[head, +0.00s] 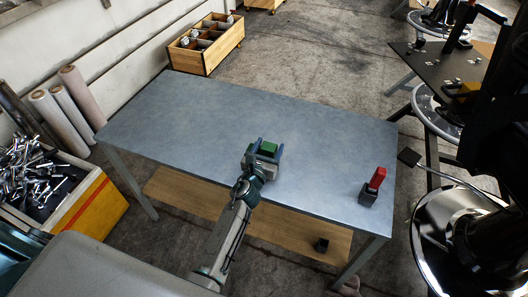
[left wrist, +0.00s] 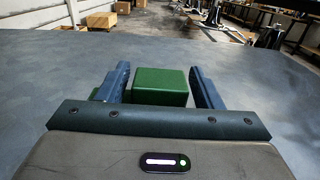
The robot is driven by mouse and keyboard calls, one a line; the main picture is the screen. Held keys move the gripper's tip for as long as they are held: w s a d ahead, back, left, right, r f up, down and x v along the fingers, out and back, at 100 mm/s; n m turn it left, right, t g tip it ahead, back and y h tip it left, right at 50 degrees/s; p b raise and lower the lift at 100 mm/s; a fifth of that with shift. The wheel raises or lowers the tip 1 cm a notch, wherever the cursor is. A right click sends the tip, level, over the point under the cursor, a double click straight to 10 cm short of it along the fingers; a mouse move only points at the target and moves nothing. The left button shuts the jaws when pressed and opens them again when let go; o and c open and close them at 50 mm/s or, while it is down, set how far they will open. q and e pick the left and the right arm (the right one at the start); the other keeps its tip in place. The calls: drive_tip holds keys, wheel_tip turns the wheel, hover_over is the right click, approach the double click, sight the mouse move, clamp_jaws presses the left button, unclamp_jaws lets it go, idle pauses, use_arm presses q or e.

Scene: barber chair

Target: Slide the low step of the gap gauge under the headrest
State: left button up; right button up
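A green block (head: 268,148), which I take to be the gap gauge, sits on the grey table. My left gripper (head: 267,154) is over it, one blue finger on each side. In the left wrist view the block (left wrist: 160,86) stands between the fingers (left wrist: 160,88), with what look like narrow gaps on both sides; contact is hard to judge. My right gripper is not in view. I cannot make out the headrest with certainty.
A red upright piece (head: 377,178) on a black block (head: 368,195) stands near the table's right end. Dark barber chairs with round chrome bases (head: 425,240) stand right of the table. A divided wooden crate (head: 190,60) is behind it. Most of the tabletop (head: 200,110) is clear.

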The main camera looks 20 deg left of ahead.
use_arm(q)
drive_tip(key=c, duration=0.7)
drive_tip(key=shift+r, duration=0.1)
